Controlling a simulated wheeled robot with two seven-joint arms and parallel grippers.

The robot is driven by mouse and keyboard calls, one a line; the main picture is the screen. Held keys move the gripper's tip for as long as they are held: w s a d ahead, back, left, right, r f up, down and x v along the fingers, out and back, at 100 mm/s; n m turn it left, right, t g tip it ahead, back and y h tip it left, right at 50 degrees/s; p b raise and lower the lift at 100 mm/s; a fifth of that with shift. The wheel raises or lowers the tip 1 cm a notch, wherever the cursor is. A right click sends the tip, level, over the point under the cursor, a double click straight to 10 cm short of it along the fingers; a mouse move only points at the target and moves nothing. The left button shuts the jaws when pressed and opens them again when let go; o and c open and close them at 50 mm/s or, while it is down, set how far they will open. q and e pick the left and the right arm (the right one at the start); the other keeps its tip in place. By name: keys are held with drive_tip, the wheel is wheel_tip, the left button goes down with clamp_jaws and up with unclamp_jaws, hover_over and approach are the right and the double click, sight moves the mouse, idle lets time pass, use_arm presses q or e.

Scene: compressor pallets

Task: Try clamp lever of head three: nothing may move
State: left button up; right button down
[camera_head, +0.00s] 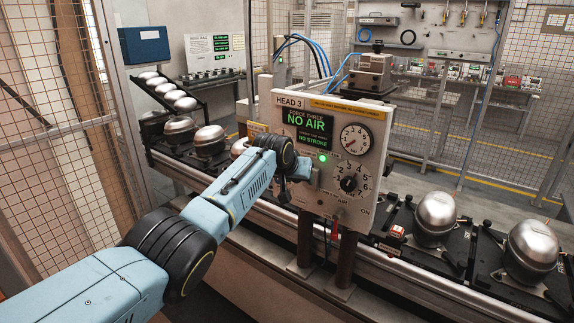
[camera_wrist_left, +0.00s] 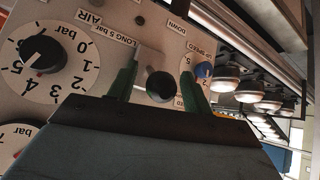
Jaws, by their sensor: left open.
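The head three panel (camera_head: 330,120) stands upright on two posts; its display (camera_head: 307,128) reads NO AIR and NO STROKE, and a green lamp (camera_head: 323,158) is lit. My left gripper (camera_head: 302,172) is at the panel's lower left. In the left wrist view, where the panel shows upside down, the left gripper (camera_wrist_left: 160,78) is open, with one green finger on each side of a dark round lever knob (camera_wrist_left: 160,87). Contact with the knob cannot be told. My left arm and gripper hide most of the lever in the head view. My right gripper is not in view.
A dial knob (camera_head: 348,184), a gauge (camera_head: 356,139) and a red tag (camera_head: 334,229) are on or below the panel. A blue knob (camera_wrist_left: 204,70) is close beside one finger. Silver compressor domes (camera_head: 436,214) sit on pallets along the conveyor rail (camera_head: 420,278).

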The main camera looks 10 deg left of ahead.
use_arm(q)
drive_tip(key=shift+p+v, duration=0.35)
drive_tip(key=shift+v, duration=0.8)
drive_tip(key=v, duration=1)
drive_tip(key=shift+b, duration=0.4)
drive_tip(key=shift+s+a, duration=0.1)
